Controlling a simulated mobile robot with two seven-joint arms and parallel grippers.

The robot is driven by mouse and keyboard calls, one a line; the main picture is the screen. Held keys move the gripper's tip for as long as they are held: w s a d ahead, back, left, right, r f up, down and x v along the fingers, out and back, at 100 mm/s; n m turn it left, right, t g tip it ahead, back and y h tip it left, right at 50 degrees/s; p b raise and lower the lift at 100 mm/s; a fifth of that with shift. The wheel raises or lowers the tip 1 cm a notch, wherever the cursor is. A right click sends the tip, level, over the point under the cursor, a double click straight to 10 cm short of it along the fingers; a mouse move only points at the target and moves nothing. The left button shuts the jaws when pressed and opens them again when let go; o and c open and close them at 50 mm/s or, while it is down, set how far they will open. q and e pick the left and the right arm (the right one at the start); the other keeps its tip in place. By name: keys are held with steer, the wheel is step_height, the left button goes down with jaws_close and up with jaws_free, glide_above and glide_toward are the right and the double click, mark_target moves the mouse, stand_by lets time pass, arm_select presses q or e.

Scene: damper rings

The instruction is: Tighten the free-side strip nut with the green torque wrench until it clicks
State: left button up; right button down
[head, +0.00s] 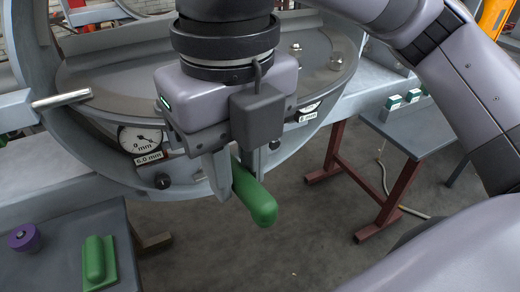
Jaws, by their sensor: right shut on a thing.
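My right gripper (243,177) hangs in the middle of the head view, in front of the large grey ring. It is shut on the green handle of the torque wrench (259,200). The handle's rounded end points down and toward me; the rest of the wrench is hidden behind the fingers and gripper body. Two small metal nut-like parts show on the ring's dark flat surface, one (295,49) right of my wrist and one (336,61) farther right. I cannot tell which is the free-side strip nut. My left gripper is not in view.
A dial gauge (139,139) marked mm sits on the ring's left front, above a "6.0 mm" label. A grey table at lower left bears a purple round part (23,238) and a green block (97,262). A red-legged table (410,128) with small green-and-white boxes stands right.

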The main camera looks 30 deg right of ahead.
steer(key=shift+a+m, duration=0.6)
steer(key=shift+a, duration=0.3)
steer(key=a+m, duration=0.1)
steer(key=a, duration=0.1)
steer(key=a+m+b, duration=0.1)
steer(key=a+m, duration=0.1)
steer(key=a, duration=0.1)
steer(key=shift+w+a, duration=0.1)
steer(key=shift+w, duration=0.1)
steer(key=shift+a, duration=0.15)
steer(key=shift+w+a+m, duration=0.2)
steer(key=shift+a+m, duration=0.2)
steer(key=shift+a, duration=0.15)
steer(key=shift+w+a+m, duration=0.15)
steer(key=shift+a+m, duration=0.25)
steer(key=shift+a, duration=0.1)
steer(key=shift+d+b, duration=0.15)
steer(key=shift+b, duration=0.25)
